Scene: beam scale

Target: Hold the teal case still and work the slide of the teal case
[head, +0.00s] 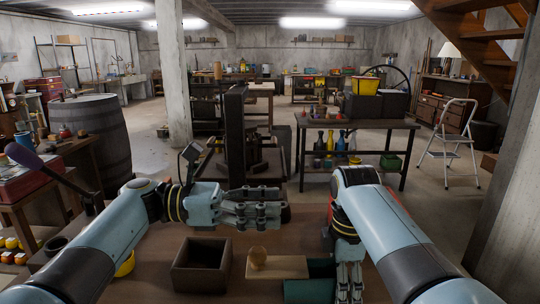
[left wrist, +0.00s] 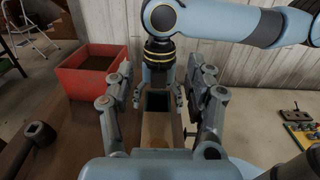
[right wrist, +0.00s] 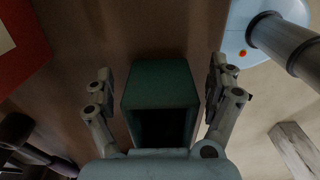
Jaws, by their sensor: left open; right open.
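The teal case (head: 308,290) lies on the brown table at the near edge of the head view, partly hidden by my right gripper. A light wooden slide (head: 285,267) with a round knob (head: 258,256) sticks out from its left side. My right gripper (head: 350,286) is open. In the right wrist view the case (right wrist: 160,82) lies between its spread fingers, with gaps on both sides and a dark hollow facing the camera. My left gripper (head: 282,214) is open and empty. In the left wrist view its fingers stand either side of the wooden slide (left wrist: 157,132), apart from it.
An open dark wooden box (head: 203,258) stands left of the slide. A red open box (left wrist: 92,78) shows in the left wrist view, with a dark hammer-like tool (left wrist: 36,137) nearer. A dark upright frame (head: 236,135) rises behind the left gripper.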

